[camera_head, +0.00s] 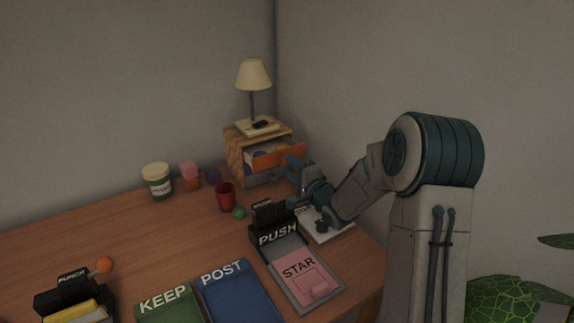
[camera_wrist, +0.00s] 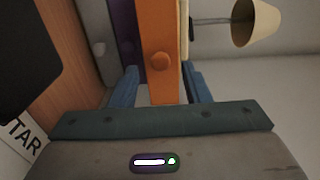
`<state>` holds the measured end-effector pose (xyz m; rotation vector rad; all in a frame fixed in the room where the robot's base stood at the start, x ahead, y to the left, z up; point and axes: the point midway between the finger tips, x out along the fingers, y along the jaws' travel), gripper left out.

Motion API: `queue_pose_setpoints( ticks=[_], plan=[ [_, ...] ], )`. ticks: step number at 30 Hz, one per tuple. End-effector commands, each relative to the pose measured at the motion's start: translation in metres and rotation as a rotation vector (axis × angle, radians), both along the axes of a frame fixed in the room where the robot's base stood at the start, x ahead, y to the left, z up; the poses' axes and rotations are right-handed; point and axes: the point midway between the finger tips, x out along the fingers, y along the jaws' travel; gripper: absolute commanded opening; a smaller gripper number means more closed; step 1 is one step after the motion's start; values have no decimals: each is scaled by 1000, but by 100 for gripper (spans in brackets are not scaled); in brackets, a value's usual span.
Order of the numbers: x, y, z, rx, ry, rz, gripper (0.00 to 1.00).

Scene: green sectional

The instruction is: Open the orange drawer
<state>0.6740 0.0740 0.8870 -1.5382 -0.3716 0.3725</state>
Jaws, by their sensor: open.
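The orange drawer (camera_head: 288,154) is the upper drawer of a small wooden cabinet (camera_head: 236,146) at the back of the desk. It stands partly pulled out, with pale and blue things showing inside. My gripper (camera_head: 297,166) is at its front, reaching in from the right. In the wrist view the orange front (camera_wrist: 155,25) with its round orange knob (camera_wrist: 160,60) lies between the two blue fingers of my open gripper (camera_wrist: 163,88). The fingers are spread apart on either side of the knob; I cannot tell whether they touch the front.
A lamp (camera_head: 253,75) stands on the cabinet. A grey drawer (camera_head: 264,177) is below the orange one. A red cup (camera_head: 225,196), a green ball (camera_head: 239,212) and a black PUSH block (camera_head: 277,236) stand close by. The desk's left middle is clear.

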Motion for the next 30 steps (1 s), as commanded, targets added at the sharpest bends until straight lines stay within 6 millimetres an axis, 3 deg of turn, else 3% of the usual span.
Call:
queue_pose_setpoints(
  ticks=[7, 18, 23, 30],
  plan=[
    [25, 13, 0, 0, -1, 0, 43],
    [29, 15, 0, -1, 0, -1, 43],
    [29, 14, 0, -1, 0, -1, 0],
    [19, 8, 0, 0, 0, -2, 0]
  ],
)
